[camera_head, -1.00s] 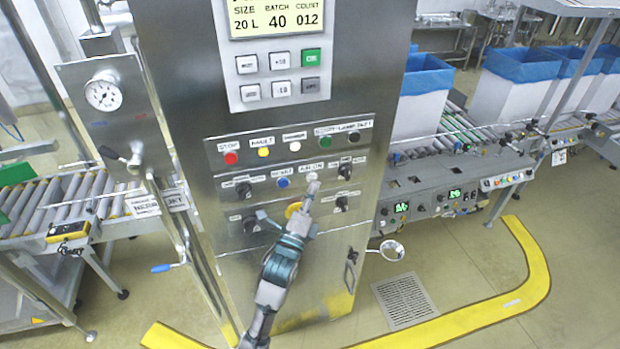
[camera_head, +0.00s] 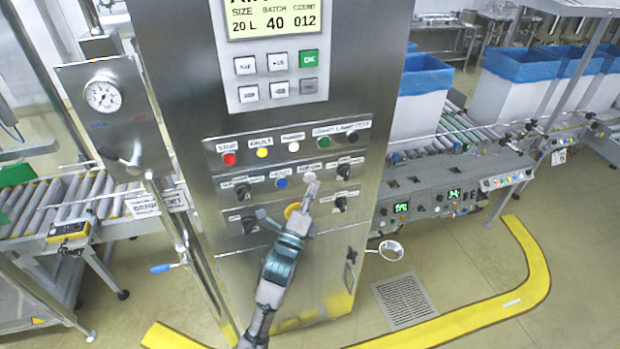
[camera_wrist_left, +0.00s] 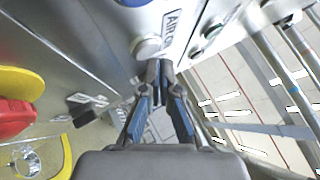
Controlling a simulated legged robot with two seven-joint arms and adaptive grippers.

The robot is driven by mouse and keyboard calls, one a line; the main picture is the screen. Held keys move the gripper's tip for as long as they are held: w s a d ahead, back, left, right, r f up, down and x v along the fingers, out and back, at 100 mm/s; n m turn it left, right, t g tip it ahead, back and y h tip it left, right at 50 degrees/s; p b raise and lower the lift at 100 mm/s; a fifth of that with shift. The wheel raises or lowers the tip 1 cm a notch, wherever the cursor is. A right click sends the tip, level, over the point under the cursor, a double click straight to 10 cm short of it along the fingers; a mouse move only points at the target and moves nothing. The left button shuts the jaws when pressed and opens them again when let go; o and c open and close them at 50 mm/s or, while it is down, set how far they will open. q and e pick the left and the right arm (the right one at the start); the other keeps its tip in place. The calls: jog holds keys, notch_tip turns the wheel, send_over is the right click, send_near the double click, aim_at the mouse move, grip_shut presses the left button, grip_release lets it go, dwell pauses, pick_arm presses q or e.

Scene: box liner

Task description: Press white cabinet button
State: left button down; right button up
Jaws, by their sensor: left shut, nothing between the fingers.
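The cabinet (camera_head: 190,90) is a tall steel panel with rows of buttons and switches. A white button (camera_head: 309,177) sits in its middle row, under a small label. In the left wrist view the white button (camera_wrist_left: 147,48) is beside a label starting "AIR O". My left gripper (camera_head: 312,187) is shut and empty, its fingertips right at the lower edge of the button. In the wrist view the fingertips (camera_wrist_left: 158,72) lie just below the button; I cannot tell whether they touch it. My right gripper is not in view.
A blue button (camera_head: 282,183) is left of the white one, and black knobs (camera_head: 343,171) are to the right. A red mushroom button on a yellow base (camera_wrist_left: 12,115) is close by in the wrist view. Another white button (camera_head: 293,147) is in the row above.

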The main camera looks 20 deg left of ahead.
pick_arm(q)
jog(key=shift+w+d, duration=0.1)
jog(key=shift+w, duration=0.1)
jog(key=shift+w+a+r, duration=0.1)
jog(key=shift+w+a, duration=0.2)
jog(key=shift+w, duration=0.05)
dwell(0.7)
jog(key=shift+s, duration=0.1)
jog(key=shift+s+d+p, duration=0.4)
jog(key=shift+s+p, duration=0.1)
jog(key=shift+s, duration=0.1)
jog(key=shift+s+d, duration=0.1)
jog(key=s+d, duration=0.1)
jog(key=s, duration=0.1)
jog(key=s+d+p, duration=0.1)
jog(key=s, duration=0.1)
jog(key=shift+d, duration=0.35)
